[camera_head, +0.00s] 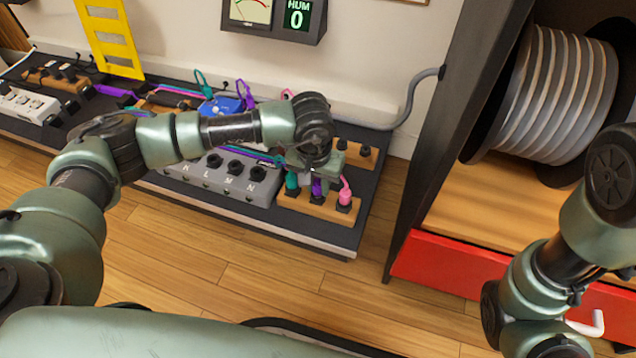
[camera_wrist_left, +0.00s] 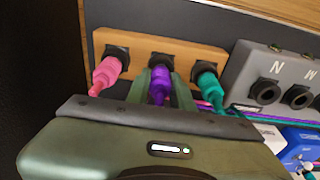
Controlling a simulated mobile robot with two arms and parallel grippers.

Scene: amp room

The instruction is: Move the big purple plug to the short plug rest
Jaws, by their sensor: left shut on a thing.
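The purple plug (camera_head: 317,187) sits in the middle socket of a wooden plug rest (camera_head: 328,207) at the front right of the pedalboard. It stands between a teal plug (camera_head: 292,181) and a pink plug (camera_head: 345,195). My left gripper (camera_head: 316,175) reaches down over it. In the left wrist view the gripper fingers (camera_wrist_left: 160,88) are closed around the purple plug (camera_wrist_left: 161,75), whose tip is at the socket. Another wooden rest (camera_head: 352,152) with dark sockets lies behind, partly hidden by my left wrist. My right gripper is outside both views; only its arm shows at the right.
A grey box (camera_head: 220,178) with lettered sockets stands left of the front rest. A blue pedal (camera_head: 222,106) and several coloured cables lie behind my left arm. A dark cabinet with a cable reel (camera_head: 560,92) and red drawer (camera_head: 455,262) stands right. Front floor is clear.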

